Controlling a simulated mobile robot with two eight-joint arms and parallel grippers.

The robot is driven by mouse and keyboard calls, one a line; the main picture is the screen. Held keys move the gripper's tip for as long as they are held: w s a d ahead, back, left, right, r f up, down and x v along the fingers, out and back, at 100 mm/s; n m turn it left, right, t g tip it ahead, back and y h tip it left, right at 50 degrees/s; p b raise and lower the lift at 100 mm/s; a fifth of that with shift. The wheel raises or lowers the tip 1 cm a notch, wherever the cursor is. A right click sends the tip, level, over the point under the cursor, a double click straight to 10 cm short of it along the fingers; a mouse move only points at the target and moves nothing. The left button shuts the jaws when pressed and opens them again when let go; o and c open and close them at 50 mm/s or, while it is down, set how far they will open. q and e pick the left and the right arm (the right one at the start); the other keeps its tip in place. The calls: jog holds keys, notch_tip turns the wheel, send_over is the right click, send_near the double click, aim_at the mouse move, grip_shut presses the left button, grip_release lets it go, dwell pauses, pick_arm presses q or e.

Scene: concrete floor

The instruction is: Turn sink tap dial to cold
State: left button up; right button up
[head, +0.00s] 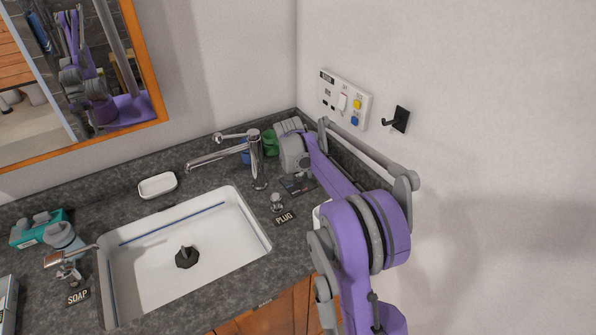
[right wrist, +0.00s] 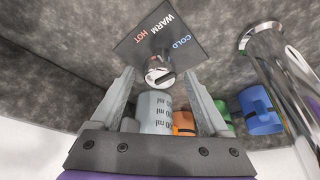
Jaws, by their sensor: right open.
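The tap dial (right wrist: 160,76) is a small round metal knob at the edge of a dark plate (right wrist: 150,36) marked COLD, WARM and HOT. In the head view, the plate (head: 298,185) lies on the counter right of the chrome tap (head: 257,163); my right arm partly covers this area. My right gripper (head: 290,150) is over the counter beside the tap. In the right wrist view, its open fingers (right wrist: 159,74) stand either side of the dial; I see no contact and cannot tell the depth gap. The tap's column (right wrist: 275,75) is to the right. My left gripper is out of view.
A grey measuring cup (right wrist: 155,110), an orange cup (right wrist: 184,123), a green cup (right wrist: 223,110) and a blue cup (right wrist: 261,110) stand close by. The white sink (head: 150,285), plug knob (head: 277,203) and wall panel (head: 344,98) are nearby. The sink holds a dark plug (head: 187,258).

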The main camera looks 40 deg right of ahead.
jog(key=v, duration=1)
jog(key=shift+a+r, duration=0.2)
jog(key=shift+r, duration=0.15)
jog(key=s+a+f+n+t+y, duration=0.15)
jog(key=s+a+n, duration=0.25)
jog(key=s+a, duration=0.55)
jog(key=s+a+f+n+t+y, duration=0.1)
jog(key=s+a+f+n, duration=0.15)
jog(key=s+a, duration=0.65)
jog(key=s+a+f+n, duration=0.4)
jog(key=s+a+f, duration=0.2)
jog(key=s, duration=0.3)
jog(key=shift+s+a+f+y, duration=0.15)
jog(key=shift+a+f+y, duration=0.3)
jog(key=shift+a, duration=0.15)
